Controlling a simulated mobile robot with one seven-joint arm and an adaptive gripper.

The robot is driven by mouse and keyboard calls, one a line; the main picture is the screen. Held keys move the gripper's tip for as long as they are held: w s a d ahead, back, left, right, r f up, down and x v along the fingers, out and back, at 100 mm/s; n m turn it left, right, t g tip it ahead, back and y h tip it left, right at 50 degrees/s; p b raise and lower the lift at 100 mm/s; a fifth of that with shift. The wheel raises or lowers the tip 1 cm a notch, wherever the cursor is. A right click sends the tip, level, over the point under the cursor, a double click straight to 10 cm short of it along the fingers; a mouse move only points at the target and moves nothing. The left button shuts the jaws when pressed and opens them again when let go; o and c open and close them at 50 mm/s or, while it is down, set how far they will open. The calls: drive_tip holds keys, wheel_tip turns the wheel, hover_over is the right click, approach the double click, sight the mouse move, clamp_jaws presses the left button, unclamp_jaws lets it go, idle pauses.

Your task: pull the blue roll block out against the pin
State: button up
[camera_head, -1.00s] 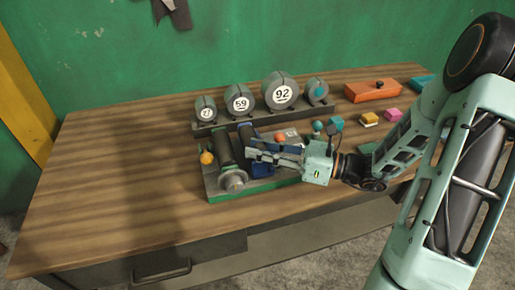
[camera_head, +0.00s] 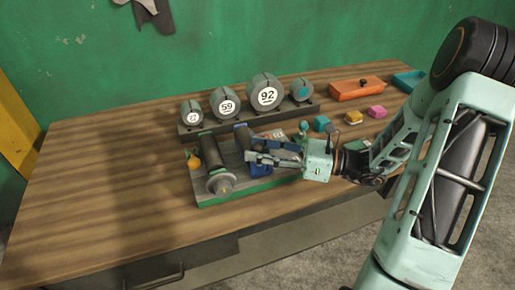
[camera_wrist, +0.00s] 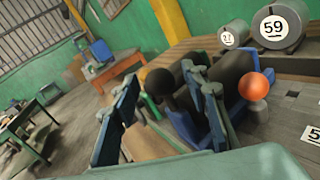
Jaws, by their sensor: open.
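The blue roll block (camera_head: 241,136) sits on a grey fixture plate with a green edge (camera_head: 235,198), partly hidden by my gripper in the head view. In the wrist view the blue block (camera_wrist: 183,126) is seen between and beyond my fingers, with a dark roll lying along it. A black ball-shaped knob (camera_wrist: 160,82) shows between the fingertips. My gripper (camera_head: 250,157) is open, its fingers reaching left over the block; whether they touch it I cannot tell. The pin cannot be clearly made out.
Left of the block lies a dark roller with a grey flange (camera_head: 221,184). An orange ball (camera_wrist: 256,86) stands close to my right finger in the wrist view. Numbered grey cylinders (camera_head: 267,96) stand behind. An orange box (camera_head: 356,90) is at back right. The table's left side is clear.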

drive_tip(key=v, duration=1.1)
drive_tip(key=shift+d, duration=0.25)
